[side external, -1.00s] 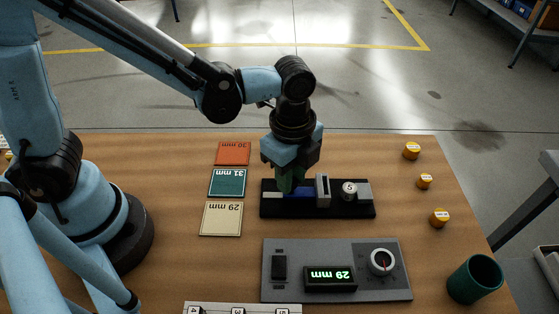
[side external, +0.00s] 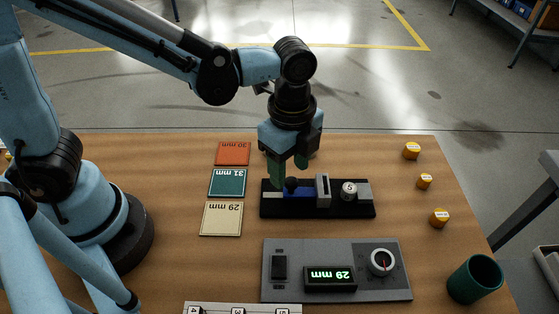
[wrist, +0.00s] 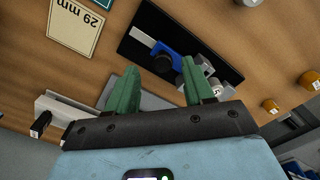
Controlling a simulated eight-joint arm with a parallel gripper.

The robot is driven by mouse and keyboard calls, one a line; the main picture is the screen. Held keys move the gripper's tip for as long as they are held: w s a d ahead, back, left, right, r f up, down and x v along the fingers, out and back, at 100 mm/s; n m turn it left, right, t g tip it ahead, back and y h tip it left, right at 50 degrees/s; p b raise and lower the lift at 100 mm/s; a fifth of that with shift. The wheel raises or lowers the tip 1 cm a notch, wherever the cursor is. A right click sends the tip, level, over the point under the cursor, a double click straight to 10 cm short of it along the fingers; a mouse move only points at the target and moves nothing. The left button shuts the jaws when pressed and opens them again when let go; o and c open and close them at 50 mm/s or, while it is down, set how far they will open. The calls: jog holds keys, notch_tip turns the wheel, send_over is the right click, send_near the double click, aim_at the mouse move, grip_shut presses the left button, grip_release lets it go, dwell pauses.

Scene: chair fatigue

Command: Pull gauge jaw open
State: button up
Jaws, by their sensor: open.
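The gauge (side external: 268,211) is a black base with a blue slide (side external: 303,194), a dark round knob (side external: 292,185), an upright grey jaw (side external: 323,190) and a grey block (side external: 364,193) at its right end. A small silver labelled cylinder (side external: 349,188) stands between jaw and block. My gripper (side external: 289,172) is open, its green fingers apart, just above and behind the knob, with nothing between them. In the wrist view, the blue slide (wrist: 182,56) and knob (wrist: 162,64) lie beyond the open gripper (wrist: 160,75). The jaw is partly hidden there by a finger.
A grey panel (side external: 335,255) with a display reading 29 mm and a dial stands in front. Tiles for 30 mm (side external: 233,153), 31 mm (side external: 227,183) and 29 mm (side external: 221,218) lie left. Three yellow-sided cylinders (side external: 425,181) and a green cup (side external: 474,279) stand right.

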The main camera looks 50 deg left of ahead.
aim_at(289, 180)
notch_tip(289, 180, up, 10)
jog(key=shift+f, duration=0.25)
dwell(0.4)
jog(key=a+f+n+t, duration=0.1)
jog(key=a+n+t, duration=0.2)
jog(key=a+n, duration=0.5)
jog(key=s+a+f+n+t, duration=0.1)
jog(key=a+n+t, duration=0.3)
jog(key=a+n, duration=0.4)
jog(key=shift+f+n, duration=0.25)
jog(key=shift+n, duration=0.75)
